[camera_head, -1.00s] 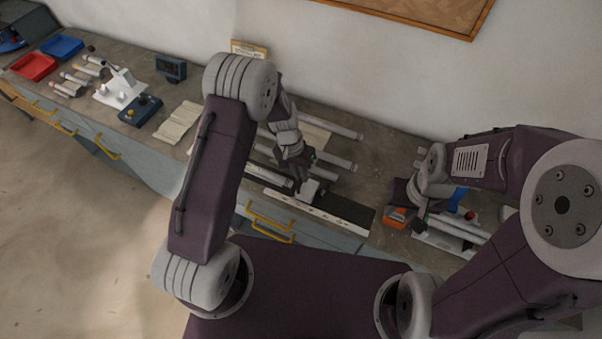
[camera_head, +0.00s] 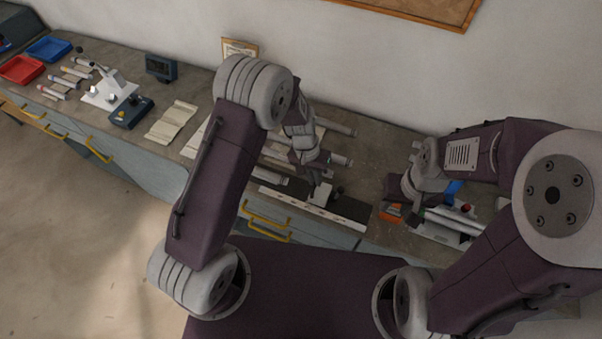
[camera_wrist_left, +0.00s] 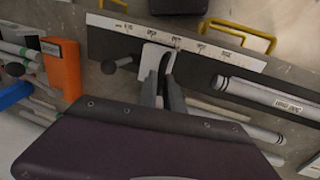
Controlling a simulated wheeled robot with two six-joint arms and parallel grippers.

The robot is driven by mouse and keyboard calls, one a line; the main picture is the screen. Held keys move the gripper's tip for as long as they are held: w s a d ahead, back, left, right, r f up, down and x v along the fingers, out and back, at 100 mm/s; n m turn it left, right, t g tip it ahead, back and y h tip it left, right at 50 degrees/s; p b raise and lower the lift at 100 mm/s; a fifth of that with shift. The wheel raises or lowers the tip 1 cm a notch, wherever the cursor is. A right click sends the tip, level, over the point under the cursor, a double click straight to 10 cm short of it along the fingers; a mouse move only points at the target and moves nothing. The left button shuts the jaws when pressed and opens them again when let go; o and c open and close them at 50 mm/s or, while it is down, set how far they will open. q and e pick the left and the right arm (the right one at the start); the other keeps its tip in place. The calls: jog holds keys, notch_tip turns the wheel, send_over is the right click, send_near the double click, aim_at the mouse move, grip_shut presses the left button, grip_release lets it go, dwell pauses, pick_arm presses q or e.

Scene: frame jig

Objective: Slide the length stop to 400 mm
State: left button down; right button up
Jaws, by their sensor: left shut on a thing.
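The length stop (camera_head: 321,195) is a small white block on a dark rail (camera_head: 350,209) with a white scale strip (camera_head: 300,203) along its front edge. In the left wrist view the stop (camera_wrist_left: 150,57) sits beside the scale (camera_wrist_left: 190,43), with a dark round knob (camera_wrist_left: 109,67) on its left. The scale's numbers are too small to read surely. My left gripper (camera_head: 318,182) is at the stop from above; in the left wrist view its fingers (camera_wrist_left: 165,76) are shut on it. My right gripper (camera_head: 413,217) is at the right of the bench, its fingers unclear.
An orange box (camera_head: 390,212) stands right of the rail; it also shows in the left wrist view (camera_wrist_left: 61,68). A white fixture (camera_head: 440,232) is at the right. Yellow drawer handles (camera_head: 268,220) stick out in front.

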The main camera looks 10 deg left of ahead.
pick_arm(q)
jog(key=shift+d, duration=0.5)
jog(key=c, duration=1.5)
grip_release()
jog(key=shift+a, duration=0.1)
jog(key=r, duration=0.3)
jog(key=a+r+b, duration=0.1)
jog(key=r, duration=0.2)
jog(key=r+b, duration=0.1)
jog(key=r, duration=0.2)
jog(key=shift+w+a, duration=0.2)
jog(key=shift+a, duration=0.15)
